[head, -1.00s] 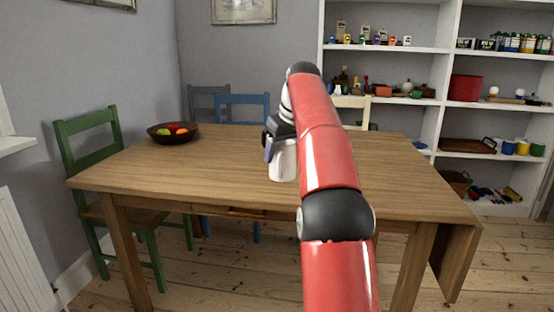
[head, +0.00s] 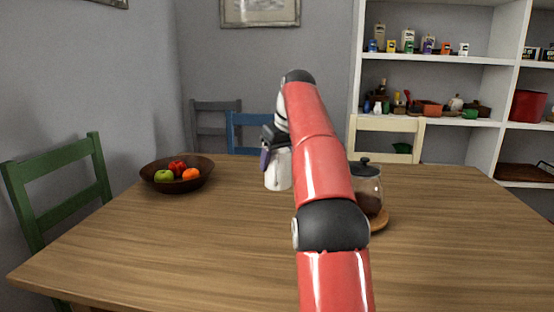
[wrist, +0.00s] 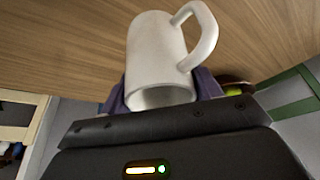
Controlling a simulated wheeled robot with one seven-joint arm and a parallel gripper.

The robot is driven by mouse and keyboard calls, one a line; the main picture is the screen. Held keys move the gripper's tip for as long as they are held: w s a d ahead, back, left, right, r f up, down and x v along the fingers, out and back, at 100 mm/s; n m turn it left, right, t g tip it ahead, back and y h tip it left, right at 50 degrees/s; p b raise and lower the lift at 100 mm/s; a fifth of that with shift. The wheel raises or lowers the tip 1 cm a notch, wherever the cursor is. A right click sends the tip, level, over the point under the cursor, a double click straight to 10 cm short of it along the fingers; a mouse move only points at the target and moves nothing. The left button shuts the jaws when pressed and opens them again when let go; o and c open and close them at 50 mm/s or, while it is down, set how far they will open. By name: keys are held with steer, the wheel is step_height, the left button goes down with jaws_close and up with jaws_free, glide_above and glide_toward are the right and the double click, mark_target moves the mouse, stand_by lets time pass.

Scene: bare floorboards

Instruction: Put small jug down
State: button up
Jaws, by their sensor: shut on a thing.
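The small white jug (head: 278,170) is in my gripper (head: 267,152), over the wooden table (head: 190,240) in the head view. In the wrist view the jug (wrist: 157,55) shows its handle at the upper right and its open rim towards the camera. Purple finger pads (wrist: 205,85) show on both sides of it, so my gripper is shut on it. Whether the jug's base touches the tabletop cannot be told. My arm covers part of the table to the right of the jug.
A dark bowl (head: 205,180) of fruit stands left of the jug. A glass jar (head: 369,187) with a dark lid stands on a round wooden board (head: 379,220), partly behind my arm. Chairs stand around the table. The table's left front is clear.

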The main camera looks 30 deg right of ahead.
steer(key=shift+w+f, duration=0.1)
steer(key=shift+w, duration=0.45)
step_height(320, 180, down, 6)
steer(key=shift+s+r+b, duration=0.1)
steer(key=shift+r+b, duration=0.15)
steer(key=shift+b, duration=0.6)
steer(key=shift+f+b, duration=0.5)
steer(key=shift+b, duration=0.1)
steer(key=shift+f+b, duration=0.3)
steer(key=shift+f, duration=0.2)
steer(key=o, duration=1.2)
steer(key=shift+f, duration=0.1)
